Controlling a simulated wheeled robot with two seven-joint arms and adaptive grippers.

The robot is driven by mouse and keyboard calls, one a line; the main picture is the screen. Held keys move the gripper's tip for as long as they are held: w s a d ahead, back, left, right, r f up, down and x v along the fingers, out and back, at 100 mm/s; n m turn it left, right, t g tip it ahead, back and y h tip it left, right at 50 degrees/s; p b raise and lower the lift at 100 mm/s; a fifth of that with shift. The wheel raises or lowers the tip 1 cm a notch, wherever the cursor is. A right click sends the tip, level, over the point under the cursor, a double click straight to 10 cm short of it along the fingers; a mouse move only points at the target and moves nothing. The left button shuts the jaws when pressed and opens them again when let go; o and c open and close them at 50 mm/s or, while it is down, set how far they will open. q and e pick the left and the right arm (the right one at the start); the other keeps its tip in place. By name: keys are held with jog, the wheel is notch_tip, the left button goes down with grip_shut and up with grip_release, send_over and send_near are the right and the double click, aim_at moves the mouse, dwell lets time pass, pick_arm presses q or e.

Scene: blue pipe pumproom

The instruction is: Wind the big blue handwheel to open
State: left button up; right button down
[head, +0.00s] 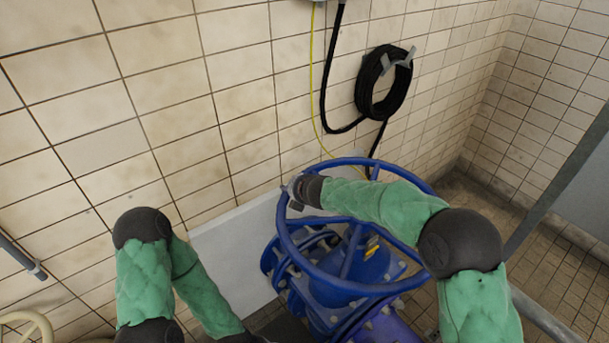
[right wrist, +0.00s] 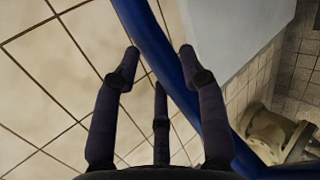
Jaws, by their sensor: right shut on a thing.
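The big blue handwheel (head: 320,279) lies roughly level, a little tilted, on top of a blue valve body (head: 345,292) in the head view. My right arm reaches across above it from the right. My right gripper (head: 293,193) is at the left far part of the rim and shut on it. In the right wrist view the blue rim (right wrist: 153,45) runs slantwise between the fingers. Part of the rim is hidden behind my right forearm. My left arm hangs at the lower left, apart from the wheel, and its gripper is out of the picture.
A tiled wall stands close behind the wheel. A coiled black hose (head: 384,86) and a yellow cable (head: 314,75) hang on it. A pale panel (head: 232,250) stands left of the valve. A cream handwheel (head: 28,322) is at the lower left, and a grey rail (head: 560,185) at the right.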

aim_at(284, 200)
jog(key=shift+s+a+n+g+y+p, duration=0.3)
jog(key=shift+s+n+y+p, duration=0.15)
jog(key=shift+s, duration=0.5)
jog(key=shift+s+a+n+g+y+p, duration=0.3)
jog(key=shift+s+n, duration=0.25)
jog(key=shift+s, duration=0.35)
jog(key=shift+s+a+n+g+y+p, duration=0.2)
jog(key=shift+s+a+n+y+p, duration=0.25)
jog(key=shift+s, duration=0.5)
jog(key=shift+d, duration=0.15)
jog(key=c, duration=0.8)
grip_release()
jog(key=shift+c, duration=0.2)
jog(key=shift+o, duration=0.8)
jog(key=shift+s+d+r, duration=0.1)
jog(key=shift+s+r, duration=0.05)
jog(key=shift+r, duration=0.05)
jog(key=v, duration=1.1)
jog(key=shift+s+r, duration=0.2)
jog(key=shift+s, duration=0.05)
